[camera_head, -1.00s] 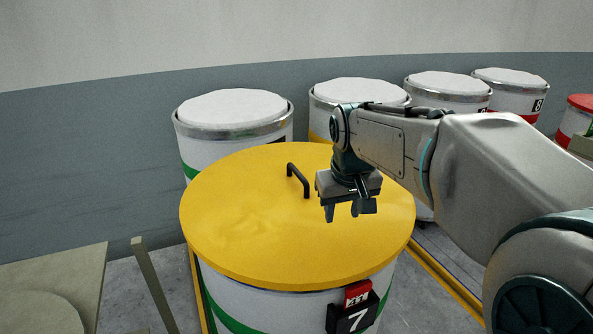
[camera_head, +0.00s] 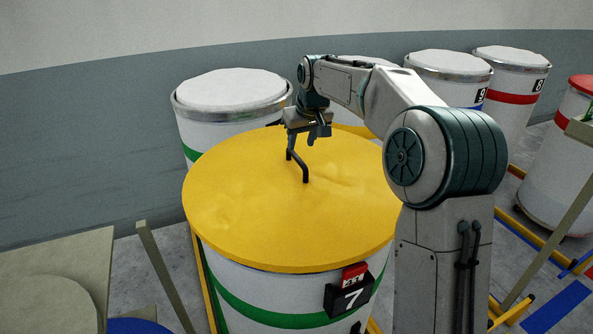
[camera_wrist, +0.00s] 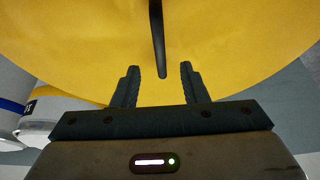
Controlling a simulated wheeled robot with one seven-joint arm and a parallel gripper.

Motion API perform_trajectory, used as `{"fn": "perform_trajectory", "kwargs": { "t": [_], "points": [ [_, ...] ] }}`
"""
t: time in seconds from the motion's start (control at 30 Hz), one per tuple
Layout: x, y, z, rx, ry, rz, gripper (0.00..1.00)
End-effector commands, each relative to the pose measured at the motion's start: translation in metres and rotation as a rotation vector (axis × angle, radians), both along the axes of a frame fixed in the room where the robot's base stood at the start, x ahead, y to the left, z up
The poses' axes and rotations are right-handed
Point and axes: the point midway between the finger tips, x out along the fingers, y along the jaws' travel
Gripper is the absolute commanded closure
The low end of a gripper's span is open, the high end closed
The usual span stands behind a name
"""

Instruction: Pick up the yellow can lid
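The yellow can lid (camera_head: 250,215) lies flat on top of a white can with a green band, marked 7. A dark bar handle (camera_head: 298,166) stands up from the lid. My gripper (camera_head: 304,143) is over the far part of the lid, close to the far end of the handle. Nothing is held. Whether the fingers touch the lid cannot be told.
Several white cans with pale contents stand behind, one (camera_head: 230,95) at back left and another (camera_head: 512,90) at back right. A beige surface (camera_head: 55,270) is at lower left. A red-topped can (camera_head: 560,150) is at the right edge.

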Motion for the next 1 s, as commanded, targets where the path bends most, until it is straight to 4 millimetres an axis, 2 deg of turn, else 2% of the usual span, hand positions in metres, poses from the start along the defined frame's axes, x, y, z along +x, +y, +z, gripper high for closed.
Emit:
{"fn": "perform_trajectory", "kwargs": {
  "t": [0.1,0.37,0.63,0.77,1.0],
  "points": [
    [0.007,0.003,-0.018,0.000,0.002,0.001,0.60],
    [0.014,0.006,-0.035,0.000,0.002,0.000,0.60],
    [0.028,0.012,-0.070,0.000,0.001,0.000,0.60],
    [0.031,0.013,-0.077,0.000,0.000,0.000,0.60],
    [0.031,0.013,-0.077,0.000,-0.001,0.000,0.60]
  ]
}}
